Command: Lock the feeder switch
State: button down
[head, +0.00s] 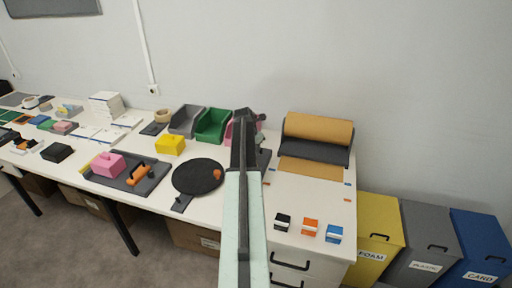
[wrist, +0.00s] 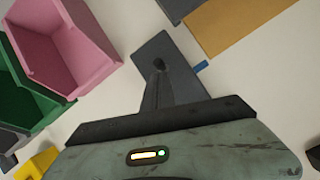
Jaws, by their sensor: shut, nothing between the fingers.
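No label shows which thing is the feeder switch. A dark grey plate (head: 265,158) lies on the bench behind my arm, partly hidden by it. In the wrist view the plate (wrist: 180,58) lies beyond my gripper (wrist: 158,66), whose fingers are together and empty, their tips over it. I cannot tell whether they touch it. In the head view my gripper (head: 256,117) is above the back of the bench, in front of the pink bin.
A pink bin (wrist: 62,42) is left of my gripper; a green bin (head: 211,125) stands beside it. A roll of brown paper (head: 318,129) is to the right. A black disc (head: 198,176) and yellow block (head: 170,145) are left of my arm. Small boxes (head: 310,228) stand at front right.

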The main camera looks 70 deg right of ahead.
notch_tip(320, 180, up, 10)
jog(key=w+d+p, duration=0.1)
jog(key=p, duration=0.9)
jog(key=shift+f, duration=0.1)
